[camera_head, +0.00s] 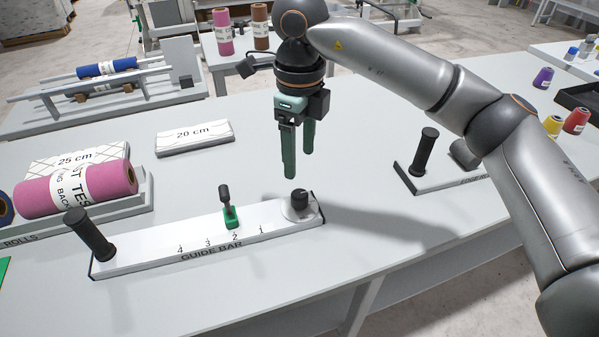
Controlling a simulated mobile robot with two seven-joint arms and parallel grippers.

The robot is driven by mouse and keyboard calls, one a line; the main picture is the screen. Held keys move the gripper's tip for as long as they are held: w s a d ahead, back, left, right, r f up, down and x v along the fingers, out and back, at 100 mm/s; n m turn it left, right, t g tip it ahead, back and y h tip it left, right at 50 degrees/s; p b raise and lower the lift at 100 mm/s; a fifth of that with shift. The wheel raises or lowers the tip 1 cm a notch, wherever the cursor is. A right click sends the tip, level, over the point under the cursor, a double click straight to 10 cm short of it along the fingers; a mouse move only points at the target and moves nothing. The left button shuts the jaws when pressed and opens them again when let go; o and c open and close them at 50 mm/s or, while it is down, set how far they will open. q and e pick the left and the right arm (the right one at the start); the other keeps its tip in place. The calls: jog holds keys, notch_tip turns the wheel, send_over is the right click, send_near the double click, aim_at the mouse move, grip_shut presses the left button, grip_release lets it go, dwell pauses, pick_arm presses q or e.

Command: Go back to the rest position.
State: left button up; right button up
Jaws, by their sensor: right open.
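My right gripper (299,155) hangs in the air above the right end of the guide bar. Its green fingers point down and are apart, with nothing between them. The guide bar (160,251) is a white board lying on the table. It has a black upright handle (90,235) at its left end and a black knob (299,199) at its right end. A green slider (230,216) with a dark lever stands near the mark 2. My left gripper does not show.
A pink roll (80,189) lies in a tray at the left. A white 20 cm block (194,138) lies behind the guide bar. Another board with a black post (424,152) stands to the right, close to my right arm. The front right of the table (400,235) is clear.

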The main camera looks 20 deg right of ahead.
notch_tip(320, 180, up, 2)
jog(key=shift+r, duration=0.1)
dwell(0.4)
